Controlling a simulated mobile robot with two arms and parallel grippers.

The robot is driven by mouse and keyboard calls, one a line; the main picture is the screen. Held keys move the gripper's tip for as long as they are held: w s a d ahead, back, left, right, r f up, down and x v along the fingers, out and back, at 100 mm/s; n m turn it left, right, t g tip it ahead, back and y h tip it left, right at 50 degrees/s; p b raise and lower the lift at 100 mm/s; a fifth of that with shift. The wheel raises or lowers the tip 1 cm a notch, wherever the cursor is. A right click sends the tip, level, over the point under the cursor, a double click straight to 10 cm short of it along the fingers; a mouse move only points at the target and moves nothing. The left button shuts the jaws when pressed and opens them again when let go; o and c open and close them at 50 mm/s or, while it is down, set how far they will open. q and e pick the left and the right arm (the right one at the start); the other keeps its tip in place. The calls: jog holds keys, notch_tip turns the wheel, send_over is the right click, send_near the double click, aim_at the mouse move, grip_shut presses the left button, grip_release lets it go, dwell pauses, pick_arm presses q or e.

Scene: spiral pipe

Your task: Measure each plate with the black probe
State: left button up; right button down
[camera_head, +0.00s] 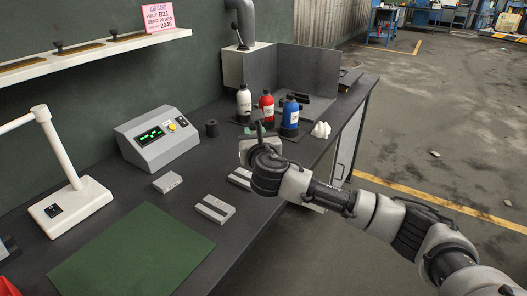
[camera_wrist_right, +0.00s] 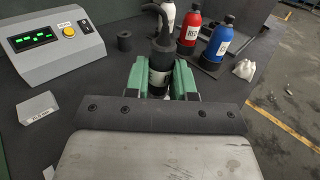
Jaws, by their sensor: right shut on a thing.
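My right gripper (camera_head: 259,146) reaches over the bench from the right. In the right wrist view its green fingers (camera_wrist_right: 163,80) are shut on the black probe (camera_wrist_right: 161,58), a dark upright cylinder with a curved cable at its top. Small grey plates lie on the bench: one (camera_head: 168,182) in front of the gauge box, one (camera_head: 214,208) nearer to me, and one (camera_head: 239,178) partly hidden by my right arm. A plate with a small label also shows in the right wrist view (camera_wrist_right: 38,108). My left gripper is out of view.
The grey gauge box (camera_head: 158,138) has a lit green display and a yellow button. A black cylinder (camera_head: 211,128) stands beside it. White, red (camera_head: 266,106) and blue bottles stand behind my gripper. A green mat (camera_head: 133,252) and a white lamp base (camera_head: 70,203) are at left.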

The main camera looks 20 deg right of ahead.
jog(key=f+b, duration=0.1)
jog(key=f, duration=0.3)
jog(key=f+b, duration=0.1)
jog(key=f, duration=0.1)
jog(key=shift+s+a+b, duration=0.1)
jog(key=shift+a+b, duration=0.25)
jog(key=shift+f, duration=0.35)
jog(key=shift+f+b, duration=0.4)
jog(key=shift+f, duration=0.2)
dwell(1.2)
notch_tip(320, 180, up, 7)
jog(key=p, duration=0.8)
